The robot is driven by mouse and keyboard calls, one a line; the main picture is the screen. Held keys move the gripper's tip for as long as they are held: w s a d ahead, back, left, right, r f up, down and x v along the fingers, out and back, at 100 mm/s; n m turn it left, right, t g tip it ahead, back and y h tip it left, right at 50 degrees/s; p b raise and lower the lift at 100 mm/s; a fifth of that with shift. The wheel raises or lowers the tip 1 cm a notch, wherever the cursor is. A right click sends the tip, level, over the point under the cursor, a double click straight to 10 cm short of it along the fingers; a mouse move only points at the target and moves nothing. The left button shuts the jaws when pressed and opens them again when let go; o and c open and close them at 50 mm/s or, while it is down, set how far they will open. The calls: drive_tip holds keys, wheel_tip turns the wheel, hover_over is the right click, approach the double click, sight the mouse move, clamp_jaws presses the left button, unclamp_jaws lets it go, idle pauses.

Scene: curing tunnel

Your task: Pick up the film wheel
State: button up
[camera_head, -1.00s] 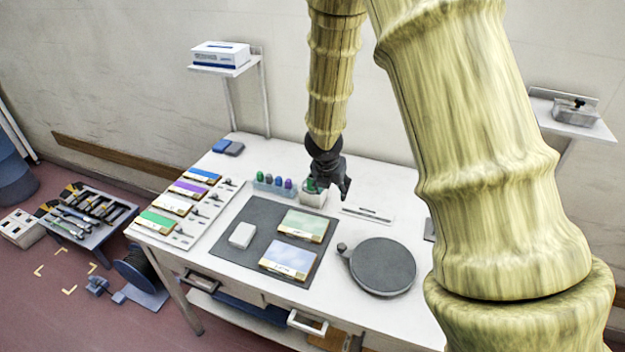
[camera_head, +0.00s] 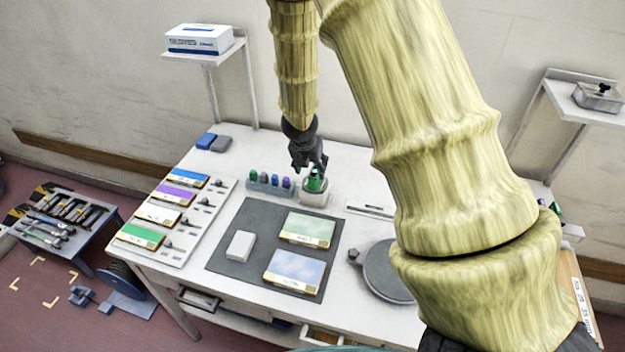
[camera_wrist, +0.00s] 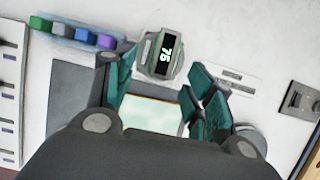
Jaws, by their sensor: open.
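A small grey-white holder (camera_head: 314,196) with a green-topped piece (camera_head: 315,181) in it stands at the back middle of the white table. In the wrist view, a grey rounded body with a black face marked "75" (camera_wrist: 163,52) shows there, between and beyond my fingertips. I take this to be the film wheel, but its shape is not clear. My gripper (camera_head: 311,165) is open, just above and behind the holder, with its fingers pointing down. In the wrist view my gripper (camera_wrist: 160,74) has teal pads apart, with nothing between them.
A rack of coloured pieces (camera_head: 270,182) stands close left of the holder. A dark mat (camera_head: 228,263) with panels lies in front. A flat instrument (camera_head: 370,209) and a round dark plate (camera_head: 385,274) are to the right. Wall shelves (camera_head: 205,54) stand behind.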

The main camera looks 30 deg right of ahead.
sight(314, 171)
drive_tip(key=shift+s+d+f, duration=0.1)
drive_tip(key=shift+d+f, duration=0.1)
drive_tip(key=shift+f, duration=0.25)
drive_tip(key=shift+w+d+f, duration=0.2)
drive_tip(key=shift+w+f, duration=0.15)
drive_tip(key=shift+f, duration=0.15)
drive_tip(key=shift+w+d+f, duration=0.15)
drive_tip(key=shift+w+f, duration=0.15)
drive_tip(key=shift+f, duration=0.15)
drive_tip(key=shift+d+f, duration=0.5)
drive_tip(key=shift+f, duration=0.15)
drive_tip(key=shift+x, duration=1.3)
clamp_jaws()
drive_tip(key=shift+w+r, duration=0.1)
